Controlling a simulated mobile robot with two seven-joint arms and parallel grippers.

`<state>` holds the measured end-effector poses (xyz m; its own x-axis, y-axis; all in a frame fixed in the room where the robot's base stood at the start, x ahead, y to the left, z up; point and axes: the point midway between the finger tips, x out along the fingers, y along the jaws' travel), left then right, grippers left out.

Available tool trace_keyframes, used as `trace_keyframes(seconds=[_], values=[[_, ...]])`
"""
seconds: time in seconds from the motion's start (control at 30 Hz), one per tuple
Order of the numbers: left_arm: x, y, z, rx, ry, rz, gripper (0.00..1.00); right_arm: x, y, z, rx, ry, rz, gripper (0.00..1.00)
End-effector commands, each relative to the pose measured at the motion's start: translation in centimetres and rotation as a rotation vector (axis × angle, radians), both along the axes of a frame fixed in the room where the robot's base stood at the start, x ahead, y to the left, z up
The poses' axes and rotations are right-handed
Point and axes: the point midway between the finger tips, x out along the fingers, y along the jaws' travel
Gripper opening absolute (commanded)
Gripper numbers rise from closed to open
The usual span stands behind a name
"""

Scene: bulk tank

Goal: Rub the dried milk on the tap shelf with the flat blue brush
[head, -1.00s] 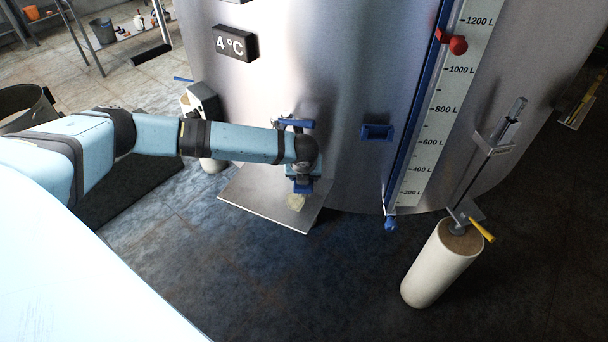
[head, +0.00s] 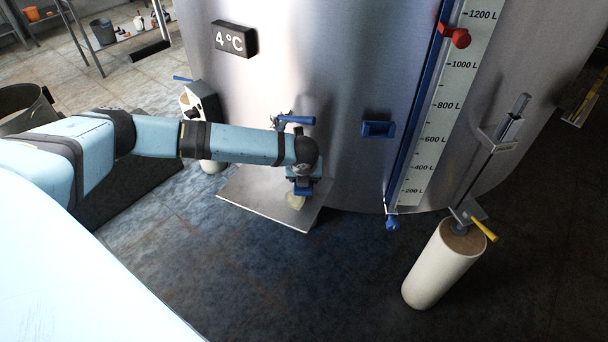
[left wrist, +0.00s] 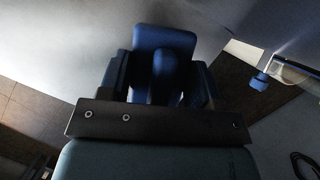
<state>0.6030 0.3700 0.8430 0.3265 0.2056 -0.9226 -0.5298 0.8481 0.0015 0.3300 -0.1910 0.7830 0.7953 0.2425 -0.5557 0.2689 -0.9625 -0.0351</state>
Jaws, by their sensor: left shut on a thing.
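The tap shelf (head: 252,196) is a flat metal plate at the foot of the steel tank. A pale yellowish patch of dried milk (head: 295,202) shows on it near its right end, just below my left gripper in the picture. My left gripper (head: 303,186) is over the shelf, shut on the flat blue brush (head: 302,191). In the left wrist view the blue brush (left wrist: 164,45) sits between the dark fingers. Whether its bristles touch the shelf is hidden. My right gripper is not in view.
The tap with a blue handle (head: 296,120) is on the tank just behind my left wrist. A blue bracket (head: 378,130) and a level scale (head: 440,110) are to the right. A white cylinder (head: 442,268) stands on the floor at right. The floor before the shelf is clear.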

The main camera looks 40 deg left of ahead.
Motion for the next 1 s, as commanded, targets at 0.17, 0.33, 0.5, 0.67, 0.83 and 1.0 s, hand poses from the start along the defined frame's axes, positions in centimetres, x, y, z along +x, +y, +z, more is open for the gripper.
trace_keyframes(seconds=[0.17, 0.33, 0.5, 0.67, 0.83, 1.0], values=[[0.0, 0.0, -0.4, 0.000, 0.000, 0.000, 0.30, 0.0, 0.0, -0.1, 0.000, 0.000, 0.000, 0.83], [0.0, 0.0, -0.7, -0.001, 0.000, 0.000, 0.30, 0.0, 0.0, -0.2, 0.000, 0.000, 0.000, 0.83], [0.0, 0.0, -1.1, 0.000, 0.000, 0.000, 0.30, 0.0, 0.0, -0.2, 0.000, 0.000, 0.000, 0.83], [0.0, 0.0, -1.4, 0.000, 0.000, 0.000, 0.30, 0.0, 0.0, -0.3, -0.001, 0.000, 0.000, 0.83], [0.0, 0.0, -1.6, 0.000, 0.000, 0.000, 0.30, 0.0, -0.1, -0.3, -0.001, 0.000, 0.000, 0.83], [-0.4, 0.0, -1.4, 0.001, 0.000, 0.000, 0.30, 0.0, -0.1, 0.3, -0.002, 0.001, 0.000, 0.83]])
